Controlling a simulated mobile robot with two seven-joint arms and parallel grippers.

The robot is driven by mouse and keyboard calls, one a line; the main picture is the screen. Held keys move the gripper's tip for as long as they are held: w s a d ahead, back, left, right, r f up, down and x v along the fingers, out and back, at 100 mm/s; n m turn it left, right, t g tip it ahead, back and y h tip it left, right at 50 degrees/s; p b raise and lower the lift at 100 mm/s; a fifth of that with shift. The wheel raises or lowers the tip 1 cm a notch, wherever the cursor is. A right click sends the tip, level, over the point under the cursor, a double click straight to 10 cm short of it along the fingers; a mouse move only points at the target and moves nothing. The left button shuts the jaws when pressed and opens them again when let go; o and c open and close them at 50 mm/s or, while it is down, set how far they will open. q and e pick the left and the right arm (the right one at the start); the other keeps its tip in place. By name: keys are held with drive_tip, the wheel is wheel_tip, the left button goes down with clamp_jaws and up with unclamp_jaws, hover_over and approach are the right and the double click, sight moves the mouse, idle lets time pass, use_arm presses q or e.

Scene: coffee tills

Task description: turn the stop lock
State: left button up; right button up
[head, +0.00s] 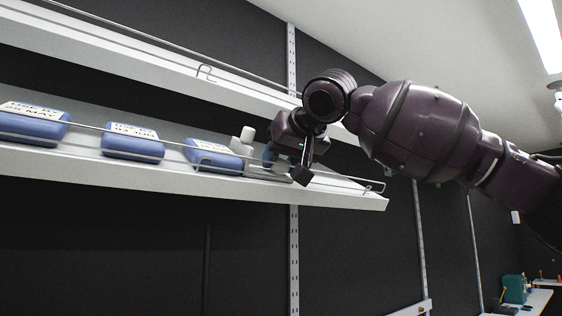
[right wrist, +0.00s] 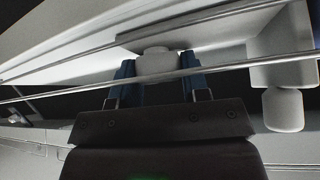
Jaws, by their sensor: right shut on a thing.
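My right gripper (head: 285,160) comes in from the right at the shelf's front edge. In the right wrist view its two blue fingers (right wrist: 158,82) sit on either side of a pale grey knob (right wrist: 157,62), shut on it. The knob looks like the stop lock, just behind the shelf's front wire. In the head view the gripper hides it. A white block with a knob (head: 243,140) stands just left of the gripper. A similar white block with a rounded knob (right wrist: 284,110) is at the right of the wrist view. My left gripper is not in view.
The shelf (head: 150,178) has a thin wire rail (head: 345,178) along its front. Several blue packs with labels, such as one (head: 212,156), lie left of the gripper. Another shelf (head: 180,75) runs above. Below the shelf is open room before a dark wall.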

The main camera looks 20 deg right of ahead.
drive_tip(key=shift+m+h, duration=0.7)
drive_tip(key=shift+m, duration=0.4)
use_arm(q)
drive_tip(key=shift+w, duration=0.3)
use_arm(e)
drive_tip(key=o, duration=0.9)
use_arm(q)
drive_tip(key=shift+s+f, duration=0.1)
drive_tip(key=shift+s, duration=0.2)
use_arm(e)
drive_tip(key=shift+f, duration=0.1)
